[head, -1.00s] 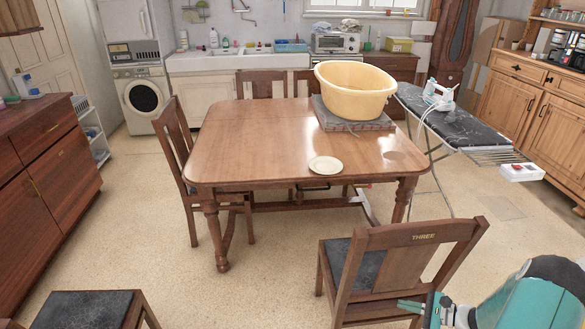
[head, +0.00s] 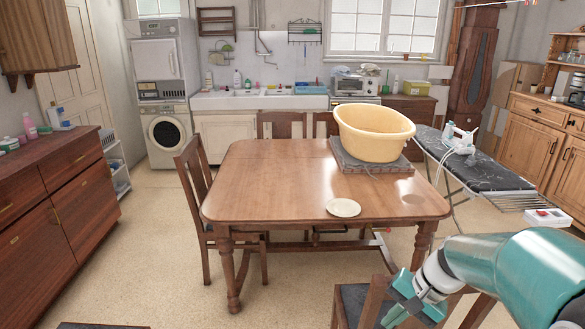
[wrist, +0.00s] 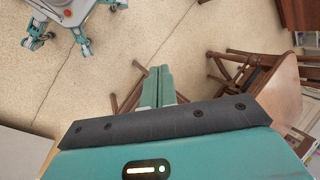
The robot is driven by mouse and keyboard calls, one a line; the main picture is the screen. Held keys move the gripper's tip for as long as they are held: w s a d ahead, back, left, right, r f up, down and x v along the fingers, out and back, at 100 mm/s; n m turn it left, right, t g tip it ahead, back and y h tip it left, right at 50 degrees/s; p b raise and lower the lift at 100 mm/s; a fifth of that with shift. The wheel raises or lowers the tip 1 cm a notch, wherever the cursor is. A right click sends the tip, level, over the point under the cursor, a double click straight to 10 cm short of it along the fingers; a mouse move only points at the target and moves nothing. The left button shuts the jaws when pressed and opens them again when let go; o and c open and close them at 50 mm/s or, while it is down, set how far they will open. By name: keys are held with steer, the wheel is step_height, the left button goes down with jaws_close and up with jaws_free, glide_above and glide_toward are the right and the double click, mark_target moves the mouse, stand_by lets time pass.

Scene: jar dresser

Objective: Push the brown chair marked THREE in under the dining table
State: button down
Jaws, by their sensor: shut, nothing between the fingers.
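The brown chair (head: 352,300) with a dark seat stands at the bottom of the head view, in front of the dining table (head: 270,190). Only part of it shows; its THREE mark is hidden or out of the picture. My gripper (head: 398,314) is shut and empty, in front of or over the chair's backrest; I cannot tell whether it touches. In the wrist view my shut fingers (wrist: 160,85) point over the floor, with brown wooden bars beside and behind them. A plate (head: 343,207) and a yellow tub (head: 373,132) are on the table.
Another chair (head: 193,185) stands at the table's left side, and chair backs show behind it. An ironing board (head: 475,170) stands at the right. A red-brown cabinet (head: 60,200) lines the left. The floor (head: 165,265) between cabinet and table is clear.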

steer(key=s+a+r+n+t+h, duration=0.2)
steer(key=s+r+n, duration=0.1)
steer(key=s+r, duration=0.2)
steer(key=s+a+r+n+t+h, duration=0.2)
steer(key=s+r, duration=0.3)
steer(key=s, duration=0.3)
steer(key=shift+s+a+r+n+t+h, duration=0.35)
steer(key=shift+a+n+h, duration=0.25)
steer(key=shift+a+n, duration=0.2)
steer(key=shift+d, duration=0.15)
